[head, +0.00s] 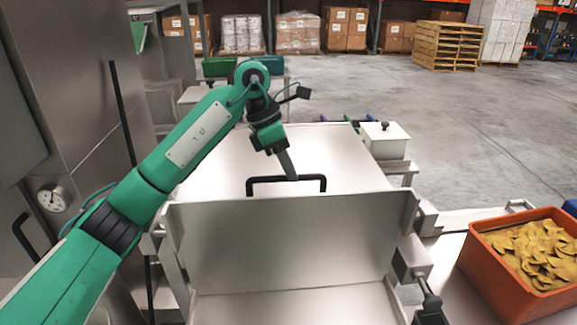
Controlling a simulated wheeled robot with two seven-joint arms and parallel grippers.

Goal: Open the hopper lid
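The steel hopper (290,240) fills the lower middle of the head view, with a wide flat plate facing me. A black U-shaped handle (258,181) stands at the top edge of this plate. I cannot tell from this angle how far the lid is open. My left gripper (291,175) comes down from above, and its grey fingers meet the handle's crossbar near the middle. The fingers line up edge-on, so their gap is hidden. My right gripper is not in view.
An orange bin (515,290) of yellowish chips stands at the right. A steel cabinet with a dial gauge (53,198) stands close at the left. Open concrete floor (370,82) lies beyond, with pallets (447,45).

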